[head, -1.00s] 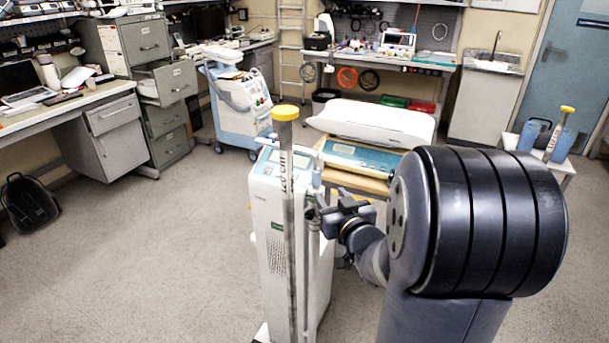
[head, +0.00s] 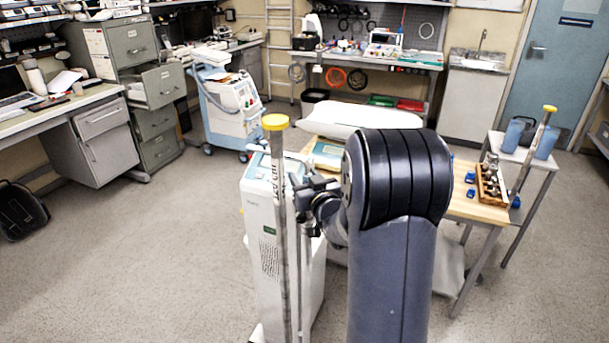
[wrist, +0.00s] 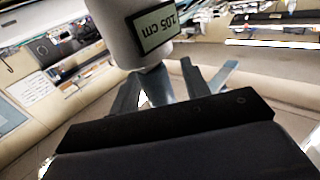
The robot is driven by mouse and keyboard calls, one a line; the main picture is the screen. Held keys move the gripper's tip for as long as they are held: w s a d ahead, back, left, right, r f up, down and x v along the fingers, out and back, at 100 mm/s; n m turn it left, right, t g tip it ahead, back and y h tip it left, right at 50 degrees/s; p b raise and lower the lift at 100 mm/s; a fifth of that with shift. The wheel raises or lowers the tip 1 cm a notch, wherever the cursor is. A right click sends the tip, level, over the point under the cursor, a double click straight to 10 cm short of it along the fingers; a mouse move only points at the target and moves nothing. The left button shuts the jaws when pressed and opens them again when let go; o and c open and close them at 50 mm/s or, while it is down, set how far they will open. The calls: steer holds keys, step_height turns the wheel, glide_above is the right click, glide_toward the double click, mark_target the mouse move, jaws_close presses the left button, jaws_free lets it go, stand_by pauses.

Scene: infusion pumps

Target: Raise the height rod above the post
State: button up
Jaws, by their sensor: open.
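A tall grey rod with dark markings and a yellow cap (head: 280,215) stands upright at the front of a white cabinet unit (head: 258,250). A thinner post (head: 305,265) stands just right of it. My gripper (head: 300,188) is beside the rod at upper height, partly hidden by the rod and my arm. In the wrist view, my open gripper (wrist: 175,88) has its fingers on either side of a blue-grey shaft (wrist: 158,88). I cannot tell whether the fingers touch the shaft.
A wooden table (head: 478,208) with a tray of small items (head: 491,185) stands right of my arm. Behind it a cart (head: 540,160) holds another yellow-capped rod (head: 532,150). A blue-white medical cart (head: 228,110) stands behind.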

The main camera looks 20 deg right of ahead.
steer(key=shift+w, duration=0.15)
steer(key=shift+c, duration=0.2)
jaws_close()
stand_by(0.3)
